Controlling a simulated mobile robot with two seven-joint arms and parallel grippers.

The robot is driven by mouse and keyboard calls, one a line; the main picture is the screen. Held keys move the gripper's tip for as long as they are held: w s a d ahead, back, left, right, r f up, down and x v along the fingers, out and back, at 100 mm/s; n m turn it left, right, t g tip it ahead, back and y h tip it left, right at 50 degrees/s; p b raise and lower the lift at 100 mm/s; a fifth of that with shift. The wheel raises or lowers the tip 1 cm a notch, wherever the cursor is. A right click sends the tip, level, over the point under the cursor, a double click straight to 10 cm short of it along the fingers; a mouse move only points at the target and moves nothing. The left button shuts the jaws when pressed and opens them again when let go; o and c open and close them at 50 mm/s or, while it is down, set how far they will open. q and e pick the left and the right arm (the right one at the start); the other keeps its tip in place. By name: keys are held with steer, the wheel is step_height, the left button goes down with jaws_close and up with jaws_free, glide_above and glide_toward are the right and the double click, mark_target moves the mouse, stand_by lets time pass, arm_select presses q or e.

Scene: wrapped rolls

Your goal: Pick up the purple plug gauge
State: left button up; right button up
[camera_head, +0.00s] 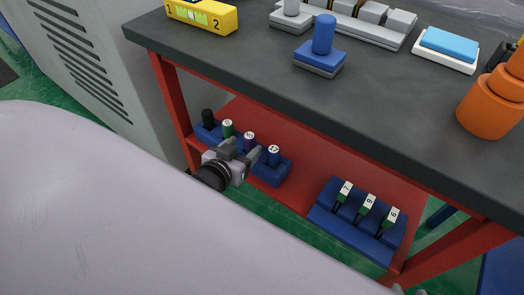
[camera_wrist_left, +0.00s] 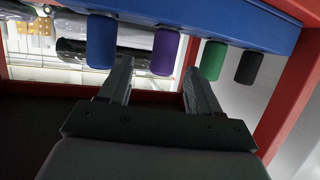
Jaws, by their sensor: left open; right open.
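The purple plug gauge (camera_head: 249,142) stands in a blue rack on the red lower shelf, between a green and a blue gauge. In the left wrist view the purple gauge (camera_wrist_left: 165,52) is between and just beyond the fingertips. My left gripper (camera_head: 240,153) is open and empty in front of the rack, its fingers pointing at the purple gauge; I see no contact. The left gripper also shows in the left wrist view (camera_wrist_left: 157,68). Only small tips of my right gripper (camera_head: 409,291) show at the bottom edge, apart and far from the gauge.
The rack (camera_head: 272,174) also holds a green gauge (camera_head: 227,128), a black gauge (camera_head: 208,117) and a blue gauge (camera_head: 273,155). A second blue rack (camera_head: 345,234) with numbered gauges stands to the right. The dark tabletop (camera_head: 250,65) overhangs the shelf; a red leg (camera_head: 172,100) stands left.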

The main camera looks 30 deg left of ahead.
mark_target(252, 135)
arm_select(q)
steer(key=shift+b+x, duration=0.35)
steer(key=shift+x, duration=0.8)
steer(key=x, duration=0.1)
steer(key=b+x, duration=0.1)
steer(key=x, duration=0.1)
steer(key=shift+w+a+r, duration=0.15)
steer(key=shift+a, duration=0.1)
steer(key=shift+w, duration=0.55)
arm_select(e)
steer(key=shift+w+a+r+n+y, duration=0.15)
steer(key=shift+w+a+r, duration=0.1)
steer(key=shift+a, duration=0.2)
steer(key=shift+w+a+r+n+y, duration=0.15)
steer(key=shift+w+a+r, duration=0.1)
steer(key=shift+a, duration=0.2)
arm_select(q)
steer(key=c, duration=1)
